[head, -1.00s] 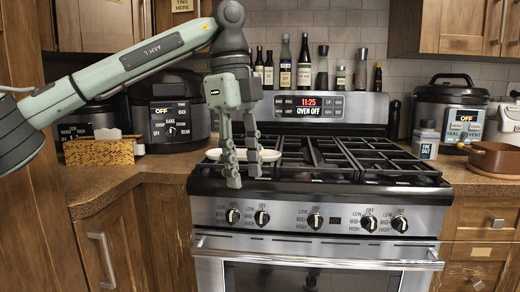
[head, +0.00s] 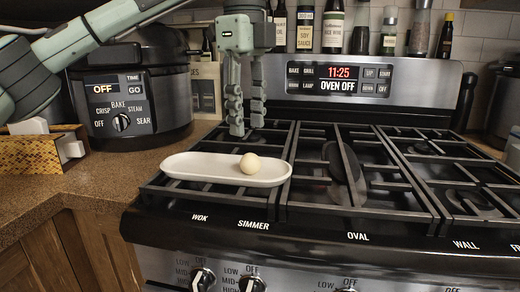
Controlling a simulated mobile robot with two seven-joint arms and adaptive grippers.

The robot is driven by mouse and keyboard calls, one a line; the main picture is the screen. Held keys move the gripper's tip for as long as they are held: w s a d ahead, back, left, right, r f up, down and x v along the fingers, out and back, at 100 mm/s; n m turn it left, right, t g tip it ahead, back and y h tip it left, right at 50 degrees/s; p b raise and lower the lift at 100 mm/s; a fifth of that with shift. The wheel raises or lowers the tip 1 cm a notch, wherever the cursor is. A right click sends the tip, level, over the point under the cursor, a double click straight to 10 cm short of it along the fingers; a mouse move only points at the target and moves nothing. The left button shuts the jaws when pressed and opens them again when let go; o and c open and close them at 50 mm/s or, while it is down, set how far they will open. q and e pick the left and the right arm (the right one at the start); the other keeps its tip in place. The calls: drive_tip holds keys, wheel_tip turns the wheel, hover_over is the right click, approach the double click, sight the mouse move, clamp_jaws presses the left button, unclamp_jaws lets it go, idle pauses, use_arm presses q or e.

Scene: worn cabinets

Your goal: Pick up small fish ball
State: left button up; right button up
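The small fish ball (head: 250,163) is a pale, round ball. It rests on a white oval plate (head: 200,167) on the front left grate of the stove. My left gripper (head: 246,130) points down just behind the plate, above the rear part of the left grate. Its two fingers are apart with a narrow gap between them, and nothing shows in the gap. The gripper appears apart from the ball. My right gripper is not in view.
Several bottles (head: 333,27) line the ledge behind the stove's control panel (head: 340,80).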

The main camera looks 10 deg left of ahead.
sight(251, 164)
use_arm(q)
drive_tip(key=shift+w+f, duration=0.2)
drive_tip(key=shift+w, duration=0.05)
drive_tip(key=shift+f, duration=0.35)
drive_tip(key=shift+s+f, duration=0.15)
drive_tip(key=shift+f, duration=0.35)
drive_tip(key=shift+s+f, duration=0.1)
drive_tip(key=shift+f, duration=0.3)
wheel_tip(251, 164, down, 4)
drive_tip(key=shift+r, duration=0.25)
drive_tip(key=shift+f, duration=0.6)
drive_tip(key=c, duration=0.7)
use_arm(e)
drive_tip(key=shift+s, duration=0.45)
